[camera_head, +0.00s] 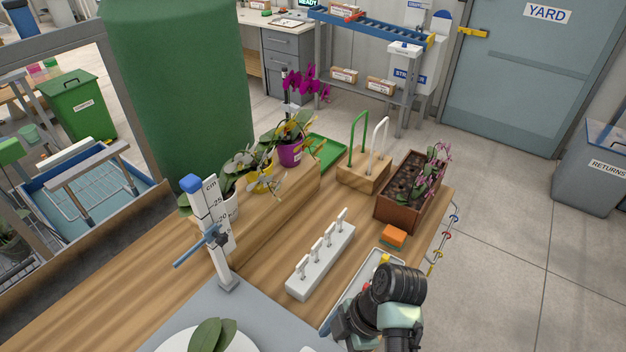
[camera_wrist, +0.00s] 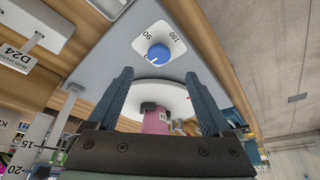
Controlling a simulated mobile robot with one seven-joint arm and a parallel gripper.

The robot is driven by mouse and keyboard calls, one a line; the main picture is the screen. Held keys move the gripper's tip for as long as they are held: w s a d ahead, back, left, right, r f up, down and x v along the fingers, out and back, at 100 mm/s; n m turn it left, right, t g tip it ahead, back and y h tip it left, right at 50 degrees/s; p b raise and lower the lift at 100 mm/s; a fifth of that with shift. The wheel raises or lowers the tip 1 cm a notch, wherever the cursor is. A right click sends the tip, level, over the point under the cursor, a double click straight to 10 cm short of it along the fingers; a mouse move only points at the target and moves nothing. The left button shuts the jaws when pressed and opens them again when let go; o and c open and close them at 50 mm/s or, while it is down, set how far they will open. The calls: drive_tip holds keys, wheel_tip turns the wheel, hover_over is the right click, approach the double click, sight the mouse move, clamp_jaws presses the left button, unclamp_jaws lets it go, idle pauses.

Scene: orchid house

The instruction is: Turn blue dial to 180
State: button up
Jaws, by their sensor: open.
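The blue dial (camera_wrist: 158,54) sits on a white square plate (camera_wrist: 143,42) marked 90 and 180 in the wrist view. A small pale mark shows at the dial's lower left edge, away from the 180; its exact reading is too small to tell. My gripper (camera_wrist: 156,82) is open, its two fingers spread below the dial in the picture, with nothing between them touching the dial. In the head view the dial is out of sight and my dark wrist (camera_head: 392,290) hides part of the bench at the lower right.
A white round turntable (camera_wrist: 172,90) bears a pink pot (camera_wrist: 156,121) beyond my fingers. A height gauge (camera_head: 215,235) stands upright near the grey base plate (camera_head: 265,325). A white rack of labels (camera_head: 320,262), an orange block (camera_head: 394,236) and a brown planter (camera_head: 408,205) stand nearby.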

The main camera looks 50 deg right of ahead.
drive_tip(key=x, duration=0.8)
drive_tip(key=shift+w+a+f+p, duration=0.1)
drive_tip(key=shift+w+f+p, duration=0.05)
drive_tip(key=shift+f+p, duration=0.2)
drive_tip(key=shift+r, duration=0.1)
clamp_jaws()
